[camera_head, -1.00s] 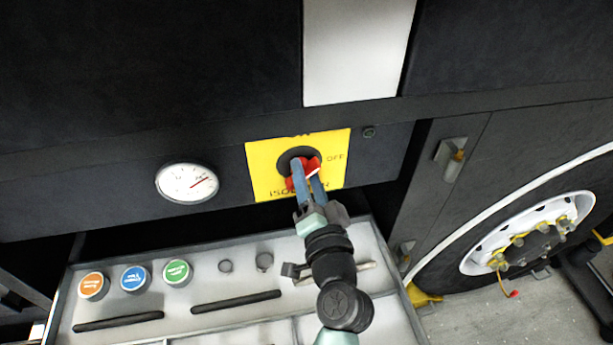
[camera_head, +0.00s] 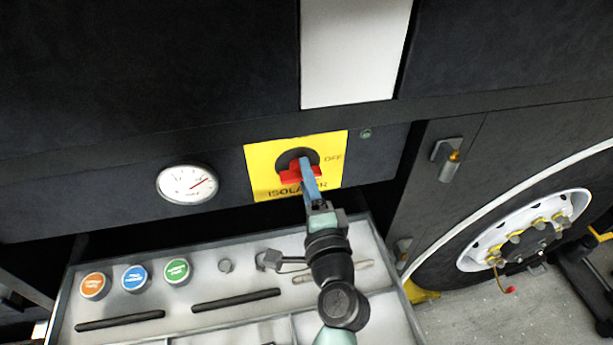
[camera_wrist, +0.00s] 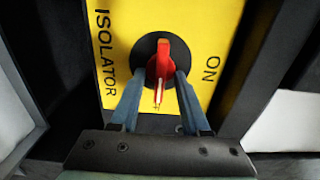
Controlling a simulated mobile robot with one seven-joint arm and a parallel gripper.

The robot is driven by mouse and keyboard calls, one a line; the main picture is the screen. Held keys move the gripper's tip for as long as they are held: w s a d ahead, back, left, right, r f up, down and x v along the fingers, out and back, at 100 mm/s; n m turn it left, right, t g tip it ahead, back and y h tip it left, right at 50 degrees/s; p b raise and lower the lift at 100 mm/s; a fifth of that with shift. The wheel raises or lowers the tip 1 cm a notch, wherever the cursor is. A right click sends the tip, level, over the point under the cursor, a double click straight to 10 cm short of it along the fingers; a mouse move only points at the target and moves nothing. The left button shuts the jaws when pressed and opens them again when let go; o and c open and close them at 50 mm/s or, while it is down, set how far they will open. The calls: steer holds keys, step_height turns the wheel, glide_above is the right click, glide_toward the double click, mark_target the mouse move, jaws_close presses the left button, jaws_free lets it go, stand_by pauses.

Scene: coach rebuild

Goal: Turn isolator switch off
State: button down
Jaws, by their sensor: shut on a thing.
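The isolator switch has a red handle (camera_head: 291,176) on a round black base (camera_head: 296,156), set in a yellow plate (camera_head: 262,160). The plate reads OFF at the right and ISOLATOR below. In the head view the handle lies about level. In the wrist view the red handle (camera_wrist: 163,58) stands upright, with its pale mark at the lower end, away from the ON and ISOLATOR words. My gripper (camera_head: 305,163) is shut on the handle, with one blue finger on each side (camera_wrist: 157,78). In the head view the fingers hide part of the handle and base.
A round gauge (camera_head: 187,184) is left of the plate, and a small green lamp (camera_head: 366,134) is at its upper right. A grey tray (camera_head: 222,331) with coloured caps and black rods lies below. A wheel (camera_head: 530,228) is at the right.

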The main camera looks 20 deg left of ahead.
stand_by(0.5)
steer(key=shift+c, duration=1.9)
jaws_free()
steer(key=b+v, duration=0.4)
steer(key=v, duration=0.9)
